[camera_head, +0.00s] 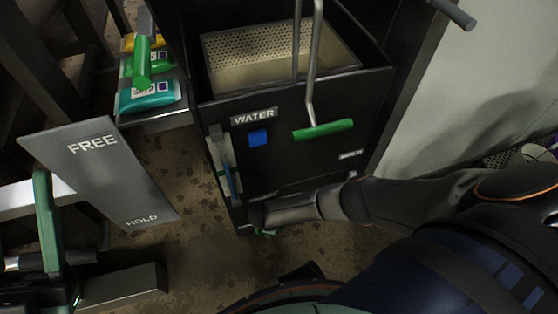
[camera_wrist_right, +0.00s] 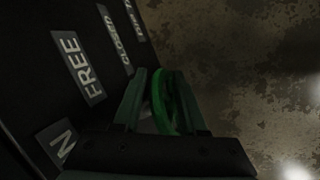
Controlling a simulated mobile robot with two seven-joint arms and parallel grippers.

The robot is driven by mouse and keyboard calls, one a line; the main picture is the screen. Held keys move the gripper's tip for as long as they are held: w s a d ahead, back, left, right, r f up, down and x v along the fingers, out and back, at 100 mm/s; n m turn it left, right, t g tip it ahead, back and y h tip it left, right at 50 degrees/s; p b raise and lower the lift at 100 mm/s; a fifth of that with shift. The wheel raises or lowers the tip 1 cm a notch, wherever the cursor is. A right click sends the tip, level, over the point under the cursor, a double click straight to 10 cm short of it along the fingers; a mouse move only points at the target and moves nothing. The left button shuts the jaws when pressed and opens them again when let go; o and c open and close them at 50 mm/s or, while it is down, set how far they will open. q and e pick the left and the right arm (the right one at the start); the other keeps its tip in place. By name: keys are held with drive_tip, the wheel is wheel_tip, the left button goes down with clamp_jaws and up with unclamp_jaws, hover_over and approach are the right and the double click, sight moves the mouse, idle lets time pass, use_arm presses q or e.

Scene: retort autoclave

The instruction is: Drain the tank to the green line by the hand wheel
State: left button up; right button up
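The black tank (camera_head: 300,120) carries a WATER label and a narrow sight gauge (camera_head: 222,150) on its left front edge. Blue shows in the gauge's lower part; I cannot make out the green line clearly. The green hand wheel (camera_wrist_right: 163,100) is low on the tank; only a sliver (camera_head: 266,232) shows under my right arm in the head view.
A perforated basket (camera_head: 280,50) sits in the tank top. A green-handled lever (camera_head: 323,129) hangs in front. Coloured packs (camera_head: 150,94) lie on a shelf. Bare floor (camera_head: 180,250) is below.

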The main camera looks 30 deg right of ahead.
drive_tip(key=shift+o, duration=1)
drive_tip(key=shift+a, duration=0.1)
drive_tip(key=shift+r, duration=0.15)
use_arm(q)
wheel_tip(320, 180, up, 7)
drive_tip(key=m+p, duration=0.2)
drive_tip(key=p, duration=0.5)
drive_tip(key=w+a+f+n+g+y+p, duration=0.1)
drive_tip(key=w+f+n+y, duration=0.4)
drive_tip(key=f, duration=0.3)
drive_tip(key=shift+w+a+f+n+y, duration=0.15)
drive_tip(key=shift+a+f+n+y, duration=0.1)
drive_tip(key=shift+n+y, duration=0.35)
use_arm(e)
drive_tip(key=v, duration=1.2)
drive_tip(key=shift+r, duration=0.1)
drive_tip(key=shift+c, duration=0.3)
